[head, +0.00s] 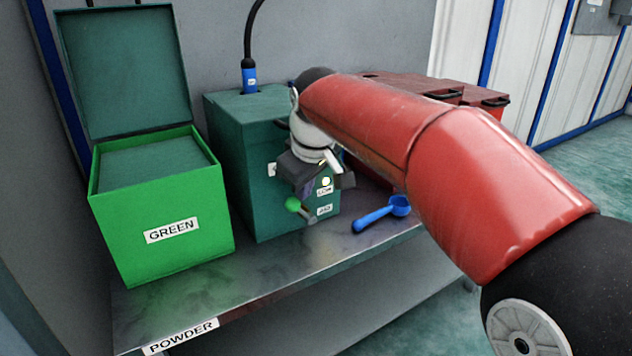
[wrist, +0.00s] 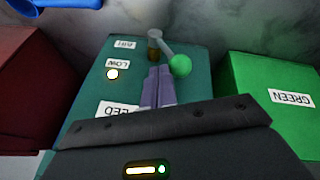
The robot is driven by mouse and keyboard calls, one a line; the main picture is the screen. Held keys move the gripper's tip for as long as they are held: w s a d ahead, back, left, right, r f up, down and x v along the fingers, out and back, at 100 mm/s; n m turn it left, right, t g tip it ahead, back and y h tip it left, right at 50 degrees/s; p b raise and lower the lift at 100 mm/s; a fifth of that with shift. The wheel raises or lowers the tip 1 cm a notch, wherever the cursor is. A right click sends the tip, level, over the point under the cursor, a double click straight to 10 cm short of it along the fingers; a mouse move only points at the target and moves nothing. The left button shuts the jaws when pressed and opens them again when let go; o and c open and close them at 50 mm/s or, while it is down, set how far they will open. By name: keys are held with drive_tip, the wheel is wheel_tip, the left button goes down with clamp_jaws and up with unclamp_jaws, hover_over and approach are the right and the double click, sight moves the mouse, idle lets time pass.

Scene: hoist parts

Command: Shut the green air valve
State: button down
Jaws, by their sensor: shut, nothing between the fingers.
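The green air valve is a green ball knob (head: 292,204) on a short grey lever, low on the front of the teal box (head: 240,113). In the wrist view the knob (wrist: 180,65) and lever lie just beyond my fingertips, with a brass fitting (wrist: 153,50) at the lever's pivot. The lever slants away from the pivot toward the green bin's side. My gripper (wrist: 157,70) is shut and empty, close to the knob's side; I cannot tell whether it touches. In the head view my wrist and arm cover part of the box front.
A green bin (head: 160,255) labelled GREEN stands open at left. A red box (head: 425,88) is behind my arm. A blue scoop (head: 380,214) lies on the metal bench (head: 240,292) labelled POWDER. A small lamp (wrist: 112,74) glows beside the LOW label.

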sight(286, 207)
drive_tip(key=shift+s+a+f+n+t+h+b, duration=0.2)
drive_tip(key=shift+s+a+f+t+h, duration=0.15)
drive_tip(key=shift+a+h, duration=0.25)
drive_tip(key=shift+s+a+f+n+t+h+b, duration=0.2)
drive_tip(key=shift+s+a+t+h, duration=0.2)
drive_tip(key=shift+h, duration=0.2)
drive_tip(key=shift+s+a+f+n+t+h+b, duration=0.15)
drive_tip(key=shift+s+a+f+t+h+b, duration=0.15)
drive_tip(key=shift+a+f+t+h, duration=0.2)
drive_tip(key=shift+s+a+f+n+t+h+b, duration=0.15)
drive_tip(key=shift+s+a+f+t+h+b, duration=0.1)
drive_tip(key=shift+a+t+h+b, duration=0.25)
drive_tip(key=shift+s+a+f, duration=0.25)
drive_tip(key=shift+a+f, duration=0.05)
drive_tip(key=shift+f, duration=0.3)
drive_tip(key=shift+s+a+f, duration=0.2)
drive_tip(key=shift+a+f, duration=0.1)
drive_tip(key=shift+f, duration=0.25)
drive_tip(key=shift+s+f+b, duration=0.1)
drive_tip(key=shift+f+b, duration=0.2)
drive_tip(key=shift+f, duration=0.05)
drive_tip(key=w+a+p+v, duration=0.1)
drive_tip(key=p+v, duration=0.3)
drive_tip(key=v, duration=0.8)
drive_tip(key=shift+r+p, duration=0.4)
drive_tip(key=shift+r, duration=0.05)
drive_tip(key=shift+s, duration=0.1)
